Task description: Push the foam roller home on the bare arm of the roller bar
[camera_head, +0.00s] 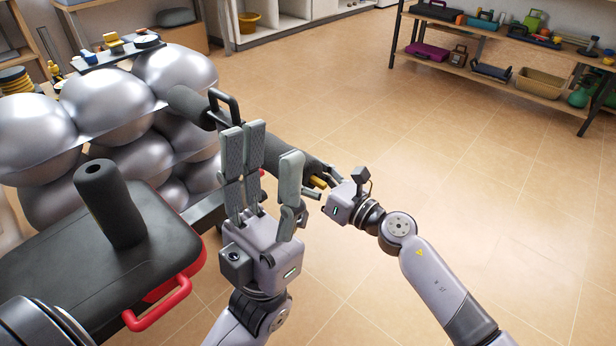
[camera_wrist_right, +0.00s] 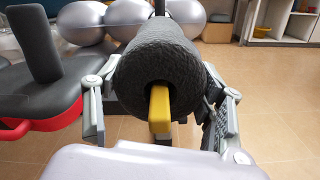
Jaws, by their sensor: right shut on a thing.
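A dark grey foam roller (camera_wrist_right: 158,62) lies between the fingers of my right gripper (camera_wrist_right: 160,118), which is shut on it. A yellow bar end (camera_wrist_right: 160,108) shows in the hole of this roller and sticks out towards the wrist camera. In the head view this roller (camera_head: 309,168) is partly hidden behind my left gripper (camera_head: 268,142), which is open and empty with its fingers pointing up. Another dark roller (camera_head: 190,105) sits farther back by a black handle. My right gripper also shows in the head view (camera_head: 322,186). The roller's far end is hidden.
A dark cylinder with a hole (camera_head: 110,205) stands upright on a black padded bench (camera_head: 60,270) with a red handle (camera_head: 160,305). Silver balls (camera_head: 100,105) are stacked at the left. A loaded shelf (camera_head: 480,40) stands at the back right. The tiled floor between is clear.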

